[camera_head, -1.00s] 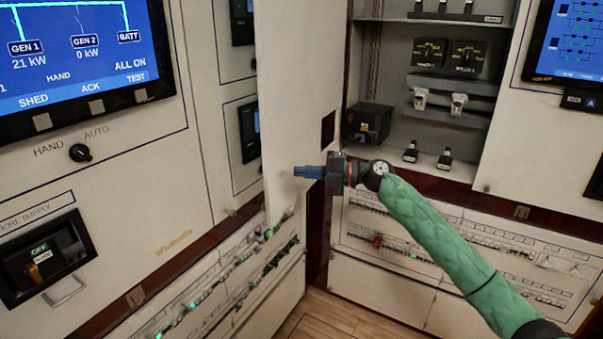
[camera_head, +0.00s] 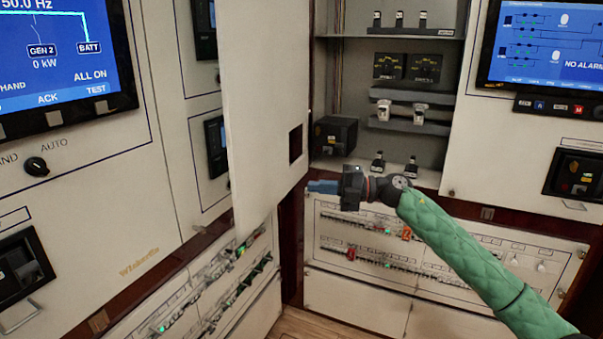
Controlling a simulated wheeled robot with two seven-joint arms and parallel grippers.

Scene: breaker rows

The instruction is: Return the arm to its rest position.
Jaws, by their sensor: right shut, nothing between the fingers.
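My right gripper (camera_head: 322,187) has blue fingers that are shut and empty. It points left, in front of the lower part of the open cabinet and close to the free-swinging white door (camera_head: 262,110) in the picture; I cannot tell whether they touch. My right arm (camera_head: 455,245), in a green quilted sleeve, runs from the lower right up to the gripper. My left gripper is not in view.
The open cabinet (camera_head: 335,80) holds several switches and a black box (camera_head: 335,135). Breaker rows (camera_head: 375,258) line the lower panels. Screens sit at upper left (camera_head: 60,55) and upper right (camera_head: 540,45). Wooden floor (camera_head: 300,325) shows below.

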